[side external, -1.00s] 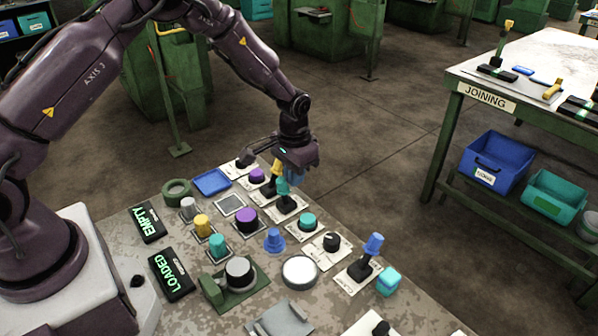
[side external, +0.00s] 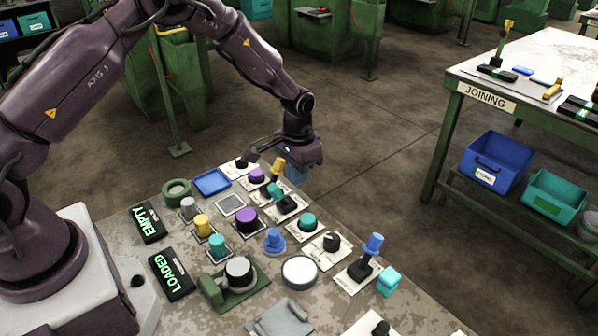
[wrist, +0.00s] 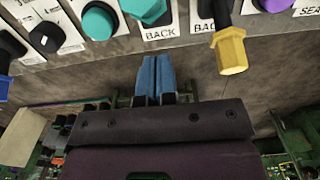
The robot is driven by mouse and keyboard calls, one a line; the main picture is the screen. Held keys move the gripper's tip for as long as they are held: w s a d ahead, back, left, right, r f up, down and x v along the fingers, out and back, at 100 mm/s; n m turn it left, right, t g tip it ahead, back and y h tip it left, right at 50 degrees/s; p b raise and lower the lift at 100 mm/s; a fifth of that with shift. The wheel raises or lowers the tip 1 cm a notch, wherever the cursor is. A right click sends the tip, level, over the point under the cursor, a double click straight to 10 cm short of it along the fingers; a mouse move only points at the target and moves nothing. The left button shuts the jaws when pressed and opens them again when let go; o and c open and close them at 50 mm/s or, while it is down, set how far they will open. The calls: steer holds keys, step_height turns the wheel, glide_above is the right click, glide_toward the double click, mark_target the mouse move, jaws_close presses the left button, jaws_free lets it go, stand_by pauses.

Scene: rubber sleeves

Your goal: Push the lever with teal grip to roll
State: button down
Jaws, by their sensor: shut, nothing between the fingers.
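The lever with the teal grip (side external: 274,190) stands on a white plate near the far edge of the panel, its grip leaning to the left. In the wrist view its teal grip (wrist: 148,10) shows at the top edge, partly cut off, above a "BACK" label. My gripper (side external: 296,177) is shut and empty, with blue fingers, to the right of the lever and apart from it. In the wrist view the fingers (wrist: 155,72) are together over bare floor beyond the plates. The "roll" marking cannot be read.
The yellow-grip lever (side external: 278,165) stands close by, beside my fingers; it also shows in the wrist view (wrist: 231,50). A teal button (side external: 308,221), purple knobs and a blue-grip lever (side external: 373,243) share the panel. Open floor lies beyond the panel edge.

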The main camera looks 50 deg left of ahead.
step_height(320, 180, up, 8)
stand_by(1.1)
steer(key=s+r+t, duration=0.2)
steer(key=s+r, duration=0.8)
steer(key=s, duration=0.3)
steer(key=s+d+r+t, duration=0.1)
steer(key=s+r+t, duration=0.2)
steer(key=s+r, duration=0.7)
steer(key=s, duration=0.4)
steer(key=shift+d+r+t, duration=0.15)
steer(key=shift+r+t, duration=0.15)
